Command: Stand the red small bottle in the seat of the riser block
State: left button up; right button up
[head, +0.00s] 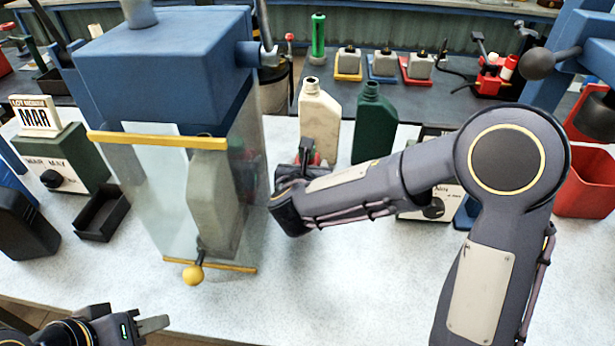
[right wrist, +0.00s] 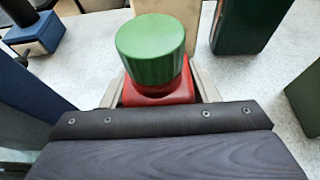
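The red small bottle (right wrist: 160,95) with a ribbed green cap (right wrist: 151,48) stands between the pale fingers of my right gripper (right wrist: 162,88) in the right wrist view. The fingers flank it and appear to touch both sides. In the head view my right gripper (head: 303,172) is in front of the cream bottle, and my own wrist hides most of what it holds. My left gripper (head: 150,325) is low at the left, off the table's front edge, with one grey finger clear to see. I cannot make out the riser block or its seat for certain.
A blue cabinet (head: 165,65) with a clear front and a yellow-knobbed handle (head: 193,274) stands left of my right gripper. A cream bottle (head: 319,115) and a dark green bottle (head: 375,125) stand behind it. A black tray (head: 102,214) is at left. The front middle table is clear.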

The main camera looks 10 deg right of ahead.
jog(key=shift+r, duration=0.1)
jog(key=c, duration=1.1)
notch_tip(320, 180, up, 3)
jog(key=shift+r, duration=0.1)
jog(key=d+r+v, duration=0.1)
jog(key=v, duration=0.7)
jog(key=w+d+r+p+v, duration=0.1)
jog(key=r+v, duration=0.1)
jog(key=v, duration=0.6)
jog(key=shift+s+r, duration=0.3)
jog(key=shift+r, duration=0.05)
